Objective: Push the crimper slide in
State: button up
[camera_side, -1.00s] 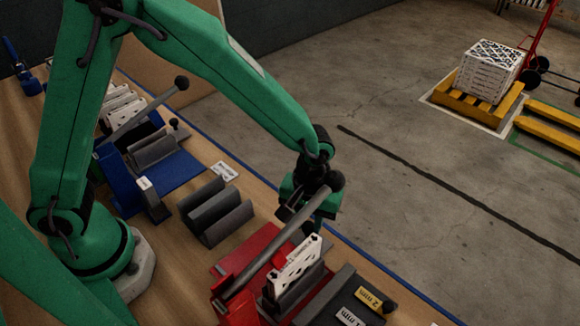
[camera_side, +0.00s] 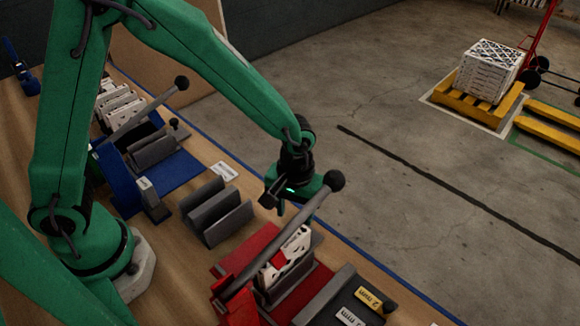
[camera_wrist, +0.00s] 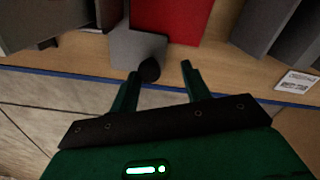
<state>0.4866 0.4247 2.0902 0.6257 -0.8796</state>
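The red crimper (camera_side: 238,302) stands on the bench in the side view, its long grey lever (camera_side: 280,243) slanting up to a black ball. A white filter (camera_side: 291,252) stands upright in the crimper, partly behind the lever and a red part. In the wrist view a grey plate (camera_wrist: 138,48) with a black knob (camera_wrist: 149,70) lies beside a red surface (camera_wrist: 180,12); it appears to be the slide. My gripper (camera_side: 275,203) is near the far side of the crimper. Its fingers (camera_wrist: 160,72) are apart with nothing clearly held; the knob shows near the left finger.
A grey trough rack (camera_side: 222,212) stands left of the crimper. A blue crimper (camera_side: 125,185) with its own lever is farther left. A grey gauge block with yellow and white labels (camera_side: 369,299) is at right. The bench's blue edge (camera_side: 345,243) borders open floor.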

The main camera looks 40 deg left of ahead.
jog(key=shift+a, duration=0.75)
jog(key=shift+a+r, duration=0.25)
jog(key=shift+a, duration=0.1)
notch_tip(320, 180, up, 7)
jog(key=s+a+r+m+t, duration=0.3)
jog(key=s+a+r, duration=0.5)
jog(key=a+r, duration=0.5)
jog(key=shift+s+a+t, duration=0.15)
jog(key=shift+a+t, duration=0.2)
jog(key=shift+t, duration=0.25)
